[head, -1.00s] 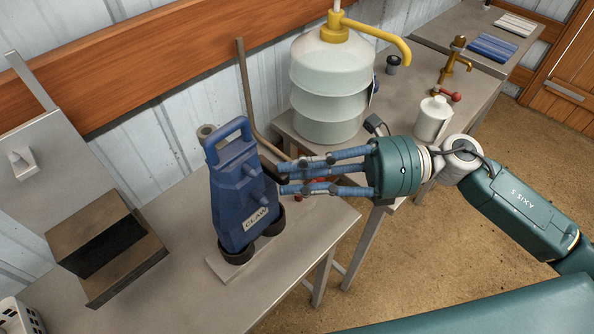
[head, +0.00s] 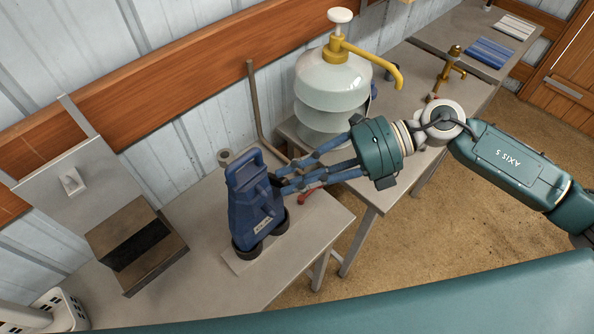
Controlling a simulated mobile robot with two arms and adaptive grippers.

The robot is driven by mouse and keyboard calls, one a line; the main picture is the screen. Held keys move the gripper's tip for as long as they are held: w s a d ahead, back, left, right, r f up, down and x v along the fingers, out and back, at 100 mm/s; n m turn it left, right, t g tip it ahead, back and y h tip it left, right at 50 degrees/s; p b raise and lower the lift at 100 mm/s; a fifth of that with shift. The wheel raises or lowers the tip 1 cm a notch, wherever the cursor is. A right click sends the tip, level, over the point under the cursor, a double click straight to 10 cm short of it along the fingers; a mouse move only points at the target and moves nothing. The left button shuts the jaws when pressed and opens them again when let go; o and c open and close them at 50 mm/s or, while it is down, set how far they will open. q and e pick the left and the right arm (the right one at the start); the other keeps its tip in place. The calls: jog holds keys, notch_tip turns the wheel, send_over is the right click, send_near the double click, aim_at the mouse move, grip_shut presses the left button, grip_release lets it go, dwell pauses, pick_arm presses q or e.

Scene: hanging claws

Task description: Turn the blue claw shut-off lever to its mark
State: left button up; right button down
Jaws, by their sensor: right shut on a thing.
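The blue claw (head: 255,205) stands upright on dark cups on a pale base plate on the near table, with a loop handle on top and a label low on its front. My right gripper (head: 279,183) reaches in from the right, its blue fingers closed at the claw's right side. They are shut on a small dark part there, which appears to be the shut-off lever; the fingers hide most of it. I cannot make out the mark. My left gripper is not in view.
A red-handled item (head: 311,194) shows just below my right fingers. A large pump container (head: 330,95) stands behind them. A brown bent pipe (head: 254,105) rises behind the claw. A dark open box (head: 137,245) stands left, with a white basket (head: 58,312) at lower left.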

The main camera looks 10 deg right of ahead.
dwell(0.4)
jog(key=c, duration=1.6)
grip_release()
jog(key=v, duration=1.2)
jog(key=shift+w+r, duration=0.1)
